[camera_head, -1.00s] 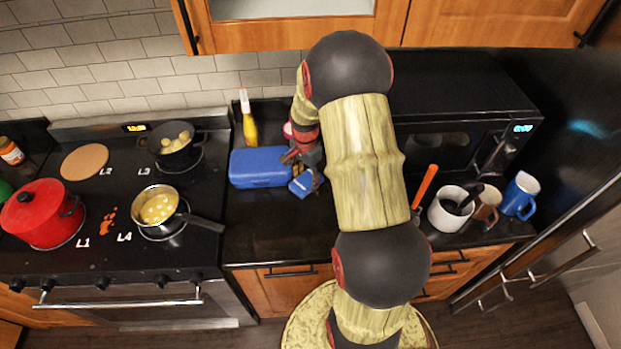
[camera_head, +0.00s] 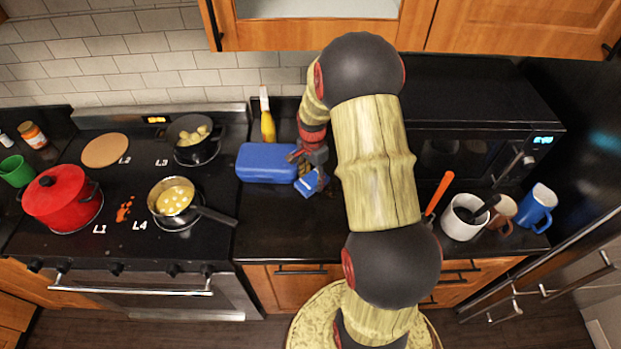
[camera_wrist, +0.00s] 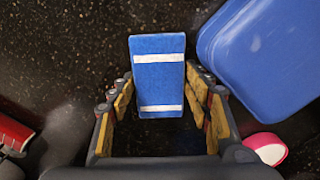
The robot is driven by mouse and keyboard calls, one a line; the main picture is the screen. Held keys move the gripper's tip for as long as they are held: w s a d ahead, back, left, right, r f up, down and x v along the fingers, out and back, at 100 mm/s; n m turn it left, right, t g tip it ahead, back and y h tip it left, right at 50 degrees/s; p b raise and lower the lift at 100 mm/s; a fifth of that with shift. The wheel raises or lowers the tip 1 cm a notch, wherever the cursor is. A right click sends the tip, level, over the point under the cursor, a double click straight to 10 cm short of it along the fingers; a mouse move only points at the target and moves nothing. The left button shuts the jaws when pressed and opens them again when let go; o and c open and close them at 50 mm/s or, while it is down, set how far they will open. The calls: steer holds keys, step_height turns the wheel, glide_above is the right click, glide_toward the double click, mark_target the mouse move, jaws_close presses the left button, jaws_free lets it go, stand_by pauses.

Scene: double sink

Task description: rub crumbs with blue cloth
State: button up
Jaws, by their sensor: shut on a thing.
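The blue cloth (camera_head: 307,186), a small folded piece with white stripes, is in my gripper (camera_head: 308,168) over the counter right of the stove. In the wrist view the cloth (camera_wrist: 158,72) sticks out between the two yellow-padded fingers of my gripper (camera_wrist: 160,90), which are shut on it. I cannot tell whether the cloth touches the counter. Orange-red crumbs (camera_head: 124,211) lie on the black stove top between the L1 and L4 marks, well left of my gripper. My arm hides part of the counter.
A blue box (camera_head: 266,163) is just left of the cloth, with a yellow bottle (camera_head: 267,122) behind. A red pot (camera_head: 62,200) and a pan (camera_head: 173,198) flank the crumbs; the pan's handle points right. Mugs (camera_head: 464,218) stand right. The counter front is clear.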

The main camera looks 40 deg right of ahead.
mark_target(335, 190)
steer(key=shift+s+d+f, duration=0.1)
steer(key=shift+s+d, duration=1.1)
steer(key=shift+d, duration=0.15)
steer(key=shift+s+d+f, duration=0.1)
steer(key=shift+s+d, duration=1.05)
steer(key=shift+d, duration=0.2)
steer(key=shift+s+d+r+p, duration=0.15)
steer(key=shift+s+d+p, duration=0.2)
steer(key=shift+s+d, duration=1)
steer(key=shift+s+a, duration=0.6)
steer(key=shift+s, duration=0.1)
steer(key=shift+w+a, duration=1)
steer(key=shift+a, duration=0.25)
steer(key=shift+w+a+p, duration=0.4)
steer(key=shift+w+a, duration=1.3)
steer(key=shift+a, duration=0.15)
steer(key=shift+w+a, duration=1.2)
steer(key=shift+a, duration=0.25)
steer(key=shift+d, duration=0.1)
